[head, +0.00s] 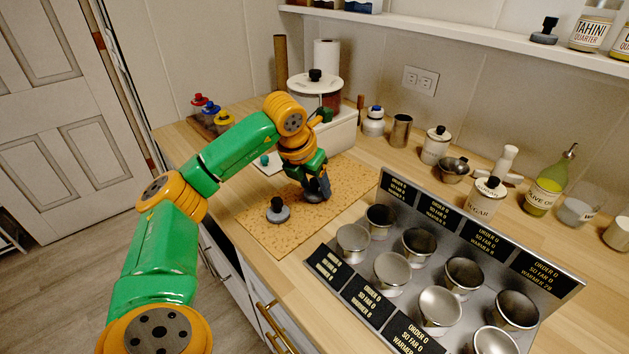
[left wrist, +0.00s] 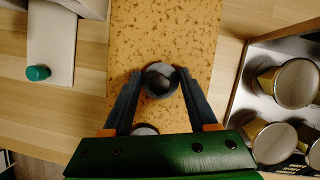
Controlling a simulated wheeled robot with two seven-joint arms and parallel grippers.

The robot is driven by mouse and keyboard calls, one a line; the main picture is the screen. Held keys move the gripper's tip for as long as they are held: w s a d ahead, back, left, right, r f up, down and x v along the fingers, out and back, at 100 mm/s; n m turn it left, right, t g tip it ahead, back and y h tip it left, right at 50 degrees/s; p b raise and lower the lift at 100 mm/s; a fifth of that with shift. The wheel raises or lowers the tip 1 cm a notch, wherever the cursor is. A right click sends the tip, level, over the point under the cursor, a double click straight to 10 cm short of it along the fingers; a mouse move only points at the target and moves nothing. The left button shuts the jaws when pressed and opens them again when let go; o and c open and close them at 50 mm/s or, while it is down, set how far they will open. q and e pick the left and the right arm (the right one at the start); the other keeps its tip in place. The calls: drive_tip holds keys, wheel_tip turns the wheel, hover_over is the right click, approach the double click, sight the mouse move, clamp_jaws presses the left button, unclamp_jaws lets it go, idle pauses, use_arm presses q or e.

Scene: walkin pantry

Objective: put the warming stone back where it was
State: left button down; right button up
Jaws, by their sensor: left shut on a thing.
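My left gripper (head: 319,186) is shut on a dark grey warming stone (head: 313,197) with a round knob, over the far part of the speckled cork mat (head: 262,233). In the left wrist view, the fingertips (left wrist: 161,76) close on both sides of the stone's dark knob (left wrist: 160,82). I cannot tell whether the held stone touches the mat. A second grey stone with a black knob (head: 278,211) stands on the mat, nearer the front left. In the left wrist view it is mostly hidden behind the gripper (left wrist: 145,129). My right gripper is out of view.
A metal rack of steel cups (head: 391,268) with order labels stands right of the mat. A white board with a green knob (head: 265,160) lies left. Jars, including a sugar jar (head: 486,197), line the back. Another dark knobbed piece (head: 545,32) sits on the wall shelf (head: 430,27).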

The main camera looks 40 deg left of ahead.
use_arm(q)
drive_tip(key=shift+a+f, duration=0.1)
drive_tip(key=shift+f, duration=0.05)
drive_tip(key=shift+f, duration=0.15)
drive_tip(key=shift+c, duration=0.9)
unclamp_jaws()
drive_tip(key=shift+r, duration=0.35)
drive_tip(key=p+v, duration=0.1)
drive_tip(key=v, duration=1)
drive_tip(key=shift+s+r+p, duration=0.2)
drive_tip(key=shift+r+p, duration=0.1)
drive_tip(key=shift+p, duration=0.1)
